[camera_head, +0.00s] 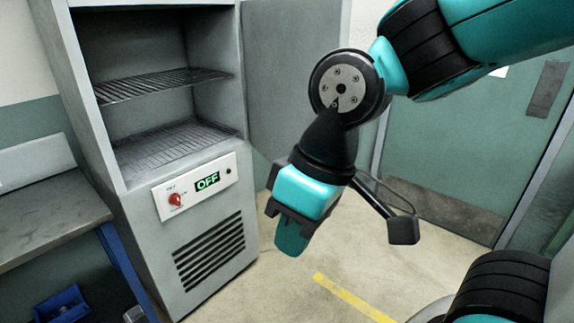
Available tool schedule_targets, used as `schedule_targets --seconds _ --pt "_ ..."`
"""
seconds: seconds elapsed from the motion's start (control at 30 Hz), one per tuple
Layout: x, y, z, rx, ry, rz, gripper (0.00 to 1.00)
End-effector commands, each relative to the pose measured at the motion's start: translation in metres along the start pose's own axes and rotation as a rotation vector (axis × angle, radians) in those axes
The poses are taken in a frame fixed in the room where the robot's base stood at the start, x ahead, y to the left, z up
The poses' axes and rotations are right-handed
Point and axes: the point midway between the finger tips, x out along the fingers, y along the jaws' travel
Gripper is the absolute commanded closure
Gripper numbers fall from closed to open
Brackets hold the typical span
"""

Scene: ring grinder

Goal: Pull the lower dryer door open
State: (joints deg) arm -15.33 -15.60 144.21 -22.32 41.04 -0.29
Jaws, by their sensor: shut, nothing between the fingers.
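The dryer (215,207) is a tall grey cabinet at left, with its lower compartment facing me open. Two wire shelves, an upper one (160,84) and a lower one (175,145), show inside and look empty. A flat grey door panel (285,75) stands swung out to the right of the opening. My arm covers part of its right side, and no handle is visible on it. My gripper (290,238) is shut and empty, pointing down in front of and to the right of the dryer, apart from the door as far as I can tell.
A control panel (197,187) with a red knob and an "OFF" display sits below the opening, above a vent grille (210,250). A workbench (45,205) with a blue bin (62,305) is at left. A green door (470,130) is behind; the floor (290,295) is clear.

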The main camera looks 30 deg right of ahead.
Motion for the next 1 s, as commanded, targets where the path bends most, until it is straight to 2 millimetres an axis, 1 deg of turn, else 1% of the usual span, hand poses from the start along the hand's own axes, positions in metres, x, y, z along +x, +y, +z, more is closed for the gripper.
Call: schedule_targets --seconds 0.03,0.07,0.1,0.17,0.2,0.27,0.3,0.4,0.5,0.6,0.67,0.77,1.0 --pt "0.007 0.022 -0.014 0.042 0.012 0.057 1.0" --pt "0.009 0.038 -0.024 0.074 0.022 0.103 1.0" --pt "0.011 0.062 -0.038 0.122 0.04 0.173 1.0" --pt "0.012 0.101 -0.059 0.197 0.065 0.288 1.0" --pt "0.011 0.127 -0.071 0.248 0.082 0.368 1.0" --pt "0.007 0.164 -0.086 0.32 0.105 0.485 1.0" --pt "0.004 0.185 -0.093 0.364 0.117 0.558 1.0" --pt "-0.007 0.227 -0.105 0.457 0.141 0.716 1.0" --pt "-0.017 0.253 -0.109 0.518 0.155 0.823 1.0" --pt "-0.022 0.265 -0.11 0.549 0.159 0.877 1.0" --pt "-0.023 0.27 -0.11 0.557 0.16 0.89 1.0" --pt "-0.016 0.279 -0.108 0.559 0.158 0.891 1.0" --pt "0.015 0.317 -0.103 0.56 0.155 0.89 1.0"
